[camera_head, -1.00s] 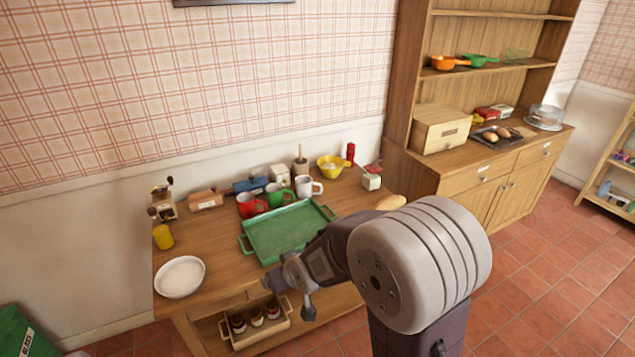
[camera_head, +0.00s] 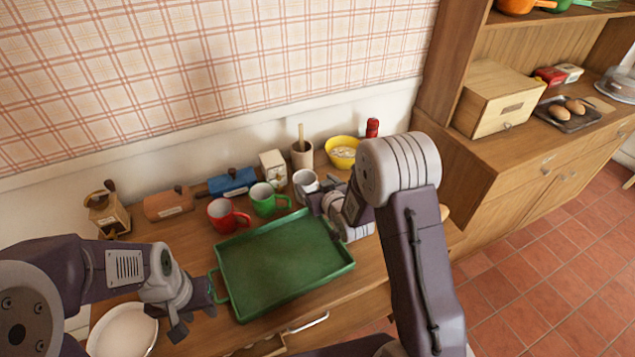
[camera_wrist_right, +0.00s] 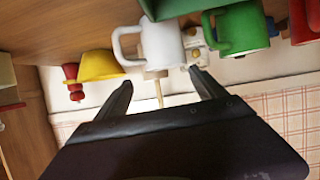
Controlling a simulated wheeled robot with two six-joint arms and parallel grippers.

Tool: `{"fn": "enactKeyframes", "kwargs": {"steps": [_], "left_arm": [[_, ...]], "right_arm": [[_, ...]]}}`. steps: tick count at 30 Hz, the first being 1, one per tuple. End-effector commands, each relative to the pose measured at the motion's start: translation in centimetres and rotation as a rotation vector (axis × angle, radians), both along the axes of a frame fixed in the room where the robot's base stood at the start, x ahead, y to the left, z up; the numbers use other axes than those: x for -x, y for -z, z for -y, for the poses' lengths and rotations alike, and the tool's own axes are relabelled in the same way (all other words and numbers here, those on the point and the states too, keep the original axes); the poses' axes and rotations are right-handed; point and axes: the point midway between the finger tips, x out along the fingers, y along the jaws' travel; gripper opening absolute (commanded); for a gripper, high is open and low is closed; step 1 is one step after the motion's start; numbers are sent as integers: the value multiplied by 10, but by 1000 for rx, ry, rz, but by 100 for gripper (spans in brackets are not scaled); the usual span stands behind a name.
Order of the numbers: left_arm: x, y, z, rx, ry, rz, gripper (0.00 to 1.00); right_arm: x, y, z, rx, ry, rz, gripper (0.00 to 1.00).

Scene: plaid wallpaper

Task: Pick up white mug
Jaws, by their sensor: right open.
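The white mug (camera_head: 304,183) stands on the wooden table behind the green tray, to the right of the green mug (camera_head: 264,198) and red mug (camera_head: 225,214). My right gripper (camera_head: 322,198) is at the mug's right front side in the head view and partly hides it. In the right wrist view the white mug (camera_wrist_right: 165,46) appears ahead of the spread fingers (camera_wrist_right: 163,88), its handle on the left; the gripper is open and empty. My left gripper (camera_head: 194,320) hangs beside the tray's left end, its fingers apart and empty.
The green tray (camera_head: 282,262) is empty. Behind the mugs are a pestle in a mortar (camera_head: 302,154), a white box (camera_head: 273,167) and a yellow bowl (camera_head: 342,152). A wooden cabinet (camera_head: 490,180) stands at right.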

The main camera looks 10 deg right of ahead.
Motion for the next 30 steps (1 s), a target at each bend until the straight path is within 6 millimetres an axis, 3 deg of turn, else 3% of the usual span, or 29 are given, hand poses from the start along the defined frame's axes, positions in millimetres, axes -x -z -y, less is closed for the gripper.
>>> {"fn": "enactKeyframes", "kwargs": {"steps": [1, 7, 9, 15, 23, 30], "left_arm": [[0, 4, 0, 0, 0, -1, 36], [0, -2, 0, 0, 0, -1, 36], [0, -9, 0, 0, 0, 0, 36], [0, -7, 0, 0, 0, 0, 36], [0, -7, 0, 0, 0, 0, 36], [0, -8, 0, 0, 0, 0, 36]], "right_arm": [[1, 8, -1, 0, -2, -7, 80], [-5, 8, -2, 0, -1, -9, 80], [-18, 12, -4, 0, -1, -9, 80], [-53, 31, -9, 0, 0, -8, 80], [-66, 37, -11, 0, 0, -8, 80], [-100, 56, -19, 0, 0, -7, 80]]}}
